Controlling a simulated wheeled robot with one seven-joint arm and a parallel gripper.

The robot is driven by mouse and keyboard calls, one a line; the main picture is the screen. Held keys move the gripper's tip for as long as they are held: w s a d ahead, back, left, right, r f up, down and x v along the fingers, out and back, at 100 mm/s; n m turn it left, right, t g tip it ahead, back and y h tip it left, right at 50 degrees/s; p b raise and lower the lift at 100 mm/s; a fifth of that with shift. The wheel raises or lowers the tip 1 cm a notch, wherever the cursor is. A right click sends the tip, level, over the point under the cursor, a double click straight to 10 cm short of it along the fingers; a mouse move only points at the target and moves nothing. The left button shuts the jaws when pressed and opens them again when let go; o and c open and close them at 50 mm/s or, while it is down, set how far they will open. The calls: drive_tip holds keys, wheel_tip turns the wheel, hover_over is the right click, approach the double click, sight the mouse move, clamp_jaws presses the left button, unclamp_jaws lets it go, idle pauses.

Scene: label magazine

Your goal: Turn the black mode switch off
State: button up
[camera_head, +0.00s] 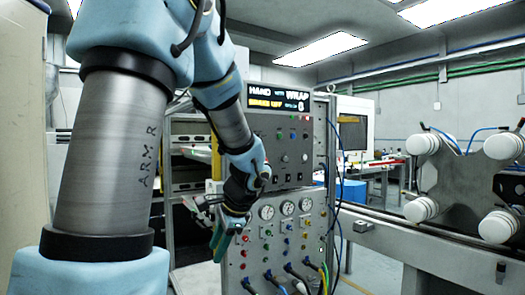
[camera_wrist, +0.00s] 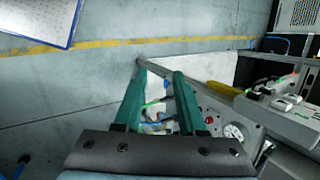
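The control panel (camera_head: 270,215) stands upright in the middle of the head view, under a lit text display. Small black switches or knobs (camera_head: 284,158) sit on its upper face; which one is the mode switch, and its position, I cannot tell. My gripper (camera_head: 221,243) points downward at the left edge of the panel's lower, gauge-bearing section. In the wrist view my gripper (camera_wrist: 157,78) has its two green fingers apart with nothing held between them. The panel's face is seen steeply there, with a gauge (camera_wrist: 233,130) right of the fingers. No black switch is clear in that view.
Gauges (camera_head: 288,208), coloured buttons and hanging cables (camera_head: 285,275) crowd the lower panel. A machine with white rollers (camera_head: 420,209) stands at right. A yellow floor line (camera_wrist: 100,44) crosses open floor beyond my fingers.

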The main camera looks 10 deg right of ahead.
drive_tip(key=w+d+r+m+t+y+b, duration=0.2)
drive_tip(key=w+d+r+m+t, duration=0.2)
drive_tip(key=w+d+r+m, duration=0.3)
drive_tip(key=m+t+y+b, duration=0.2)
drive_tip(key=m+t, duration=0.3)
drive_tip(key=t, duration=0.4)
approach(261, 138)
drive_tip(key=p+x, duration=0.2)
drive_tip(key=x, duration=0.4)
drive_tip(key=shift+w+a+r+p, duration=0.1)
drive_tip(key=shift+w+a+p, duration=0.15)
drive_tip(key=shift+p, duration=0.15)
drive_tip(key=shift+w+a, duration=0.2)
drive_tip(key=shift+w, duration=0.35)
drive_tip(key=shift+c, duration=0.2)
clamp_jaws()
